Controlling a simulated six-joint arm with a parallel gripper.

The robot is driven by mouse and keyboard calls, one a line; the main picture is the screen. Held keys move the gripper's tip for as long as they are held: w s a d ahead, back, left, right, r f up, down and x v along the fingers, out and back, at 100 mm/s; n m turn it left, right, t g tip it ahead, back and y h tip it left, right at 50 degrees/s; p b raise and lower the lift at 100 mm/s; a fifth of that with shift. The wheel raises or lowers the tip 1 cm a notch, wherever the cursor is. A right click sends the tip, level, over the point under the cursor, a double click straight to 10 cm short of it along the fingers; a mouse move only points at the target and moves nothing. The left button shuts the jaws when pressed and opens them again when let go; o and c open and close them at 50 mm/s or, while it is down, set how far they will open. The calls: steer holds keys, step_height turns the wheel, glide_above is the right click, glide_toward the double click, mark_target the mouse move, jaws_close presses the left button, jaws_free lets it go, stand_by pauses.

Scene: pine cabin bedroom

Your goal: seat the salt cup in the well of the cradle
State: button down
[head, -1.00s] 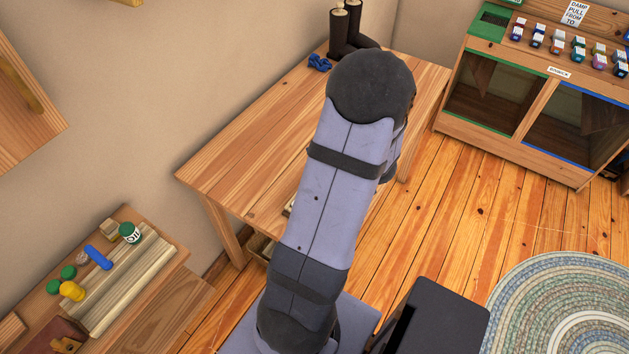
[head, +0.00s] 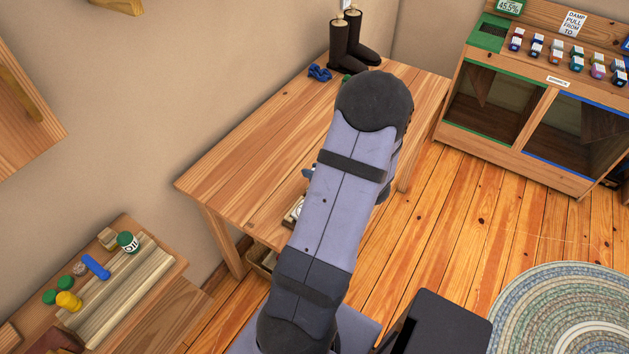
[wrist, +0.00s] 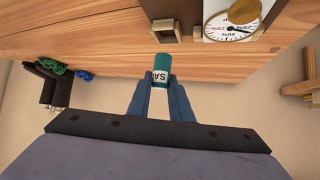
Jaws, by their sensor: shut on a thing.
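The salt cup (wrist: 161,67) shows in the wrist view as a small cylinder with a teal end and a white label reading "SA". My gripper (wrist: 161,80) is shut on it, with one blue finger on each side. The cradle (wrist: 153,32), a small wooden block with a dark square well, lies just above the cup in the wrist view. The cup looks apart from the well; I cannot tell its height. In the head view my arm hides the cup and the cradle; only a bit of blue finger (head: 307,173) shows.
A round dial gauge (wrist: 222,30) stands beside the cradle on the wooden table (head: 240,165). Dark boots (head: 343,50) and a blue item (head: 319,73) stand at the table's back. The table's left part is clear. A side shelf (head: 160,262) holds several small items.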

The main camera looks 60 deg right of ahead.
steer(key=shift+f, duration=2.05)
steer(key=shift+f, duration=0.15)
steer(key=c, duration=1.6)
jaws_free()
steer(key=shift+s+r, duration=0.15)
steer(key=shift+r, duration=0.1)
steer(key=v, duration=1.1)
steer(key=shift+s+a+r, duration=0.2)
steer(key=shift+a+r, duration=0.05)
steer(key=shift+w, duration=0.1)
